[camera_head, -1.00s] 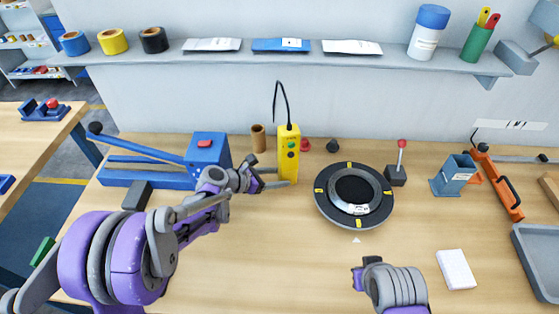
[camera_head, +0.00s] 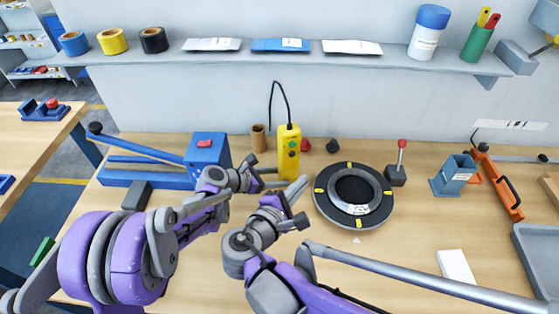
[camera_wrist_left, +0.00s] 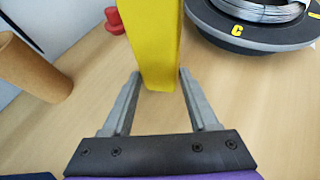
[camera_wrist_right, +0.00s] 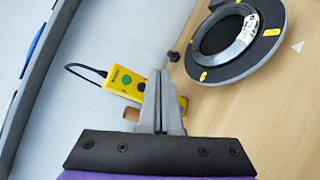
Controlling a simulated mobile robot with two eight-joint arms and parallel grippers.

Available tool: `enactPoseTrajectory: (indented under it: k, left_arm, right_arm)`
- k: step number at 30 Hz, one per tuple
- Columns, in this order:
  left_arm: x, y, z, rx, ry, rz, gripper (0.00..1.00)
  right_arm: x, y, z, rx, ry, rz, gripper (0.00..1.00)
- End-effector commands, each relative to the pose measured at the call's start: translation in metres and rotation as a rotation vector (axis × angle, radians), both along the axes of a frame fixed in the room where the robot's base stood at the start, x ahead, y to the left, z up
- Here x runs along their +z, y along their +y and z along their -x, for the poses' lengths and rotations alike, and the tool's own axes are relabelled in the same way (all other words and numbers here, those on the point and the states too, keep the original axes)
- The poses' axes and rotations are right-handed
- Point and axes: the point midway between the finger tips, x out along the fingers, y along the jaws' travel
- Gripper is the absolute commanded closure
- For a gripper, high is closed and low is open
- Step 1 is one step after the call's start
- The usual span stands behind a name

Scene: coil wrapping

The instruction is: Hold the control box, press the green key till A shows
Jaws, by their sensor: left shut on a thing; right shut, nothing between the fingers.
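The yellow control box (camera_head: 289,160) stands upright near the back of the bench, a black cable rising from its top. My left gripper (camera_head: 274,184) is shut on its lower end; the left wrist view shows the box (camera_wrist_left: 155,40) between the fingers (camera_wrist_left: 158,78). A green key (camera_wrist_right: 126,79) and a darker key show on its face in the right wrist view. My right gripper (camera_head: 303,182) is shut and empty, in front of the box, apart from it. The black turntable (camera_head: 325,208) has yellow marks; one reads C (camera_wrist_left: 236,30). The mark by the white triangle (camera_head: 356,240) is unreadable.
A blue press-like device (camera_head: 207,150) and a cardboard tube (camera_head: 258,138) stand left of the box. A red-knobbed lever (camera_head: 397,175) is right of the turntable, with a blue holder (camera_head: 453,177) beyond. A white pad (camera_head: 456,266) lies at front right.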

Motion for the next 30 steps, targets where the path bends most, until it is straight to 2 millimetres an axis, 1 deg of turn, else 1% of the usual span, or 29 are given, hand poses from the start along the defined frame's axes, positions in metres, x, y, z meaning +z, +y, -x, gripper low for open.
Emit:
enactPoseTrajectory:
  k: [5,12,18,24,30]
  left_arm:
    - [0.000,0.000,0.000,-0.001,0.000,-0.001,0.71]
    - [0.000,0.000,0.000,-0.001,0.000,-0.001,0.72]
    - [0.000,0.000,0.000,-0.001,0.000,-0.001,0.72]
    - [0.000,0.000,0.000,-0.001,0.000,-0.001,0.72]
    - [0.000,0.000,0.000,-0.001,0.000,-0.001,0.72]
  right_arm:
    - [0.001,0.004,-0.014,0.000,-0.004,0.007,1.00]
    - [0.001,0.013,-0.047,0.000,-0.003,0.004,1.00]
    - [0.001,0.020,-0.070,-0.001,-0.003,0.003,1.00]
    - [0.001,0.023,-0.082,0.001,-0.003,0.003,1.00]
    - [0.001,0.023,-0.084,0.001,-0.003,0.003,1.00]
